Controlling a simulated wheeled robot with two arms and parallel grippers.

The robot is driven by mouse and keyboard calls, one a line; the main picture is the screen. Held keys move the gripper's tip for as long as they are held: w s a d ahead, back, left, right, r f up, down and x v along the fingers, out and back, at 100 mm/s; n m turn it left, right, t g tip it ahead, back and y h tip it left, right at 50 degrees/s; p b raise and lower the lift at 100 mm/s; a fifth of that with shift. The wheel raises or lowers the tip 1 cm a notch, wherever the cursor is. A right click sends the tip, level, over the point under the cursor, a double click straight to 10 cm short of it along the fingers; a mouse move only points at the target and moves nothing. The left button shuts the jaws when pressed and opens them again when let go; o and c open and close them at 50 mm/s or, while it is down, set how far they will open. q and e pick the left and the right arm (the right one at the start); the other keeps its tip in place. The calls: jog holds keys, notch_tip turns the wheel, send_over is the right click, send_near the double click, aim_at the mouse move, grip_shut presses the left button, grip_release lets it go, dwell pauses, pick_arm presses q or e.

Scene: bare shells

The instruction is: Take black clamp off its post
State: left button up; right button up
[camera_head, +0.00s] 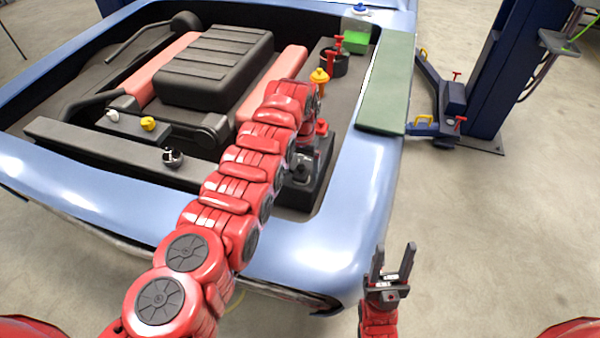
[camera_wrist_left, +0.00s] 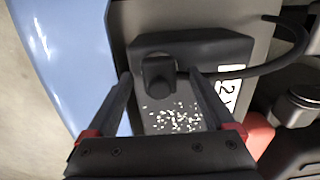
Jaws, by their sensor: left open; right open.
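The black clamp (camera_wrist_left: 158,72) shows in the left wrist view as a rounded dark block, with a dark cable running off to the right. It sits on the battery (camera_wrist_left: 190,48), and the post under it is hidden. White specks (camera_wrist_left: 172,118) lie on the surface just below it. My left gripper (camera_wrist_left: 160,76) is open, with one finger on either side of the clamp; I cannot tell whether they touch it. In the head view my left arm covers most of this spot. My right gripper (camera_head: 392,262) is open and empty in front of the car.
The blue car body (camera_head: 345,215) surrounds the engine bay, with a black engine cover (camera_head: 217,65) in its middle. A yellow cap (camera_head: 319,76) and a green-filled container (camera_head: 344,42) stand near the bay's right side. A green mat (camera_head: 387,85) covers the right fender. A blue lift post (camera_head: 500,70) stands beyond.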

pick_arm(q)
jog(key=shift+w+d, duration=0.1)
jog(key=shift+w, duration=0.05)
jog(key=shift+c, duration=1)
jog(key=shift+r, duration=0.1)
jog(key=c, duration=0.5)
grip_shut()
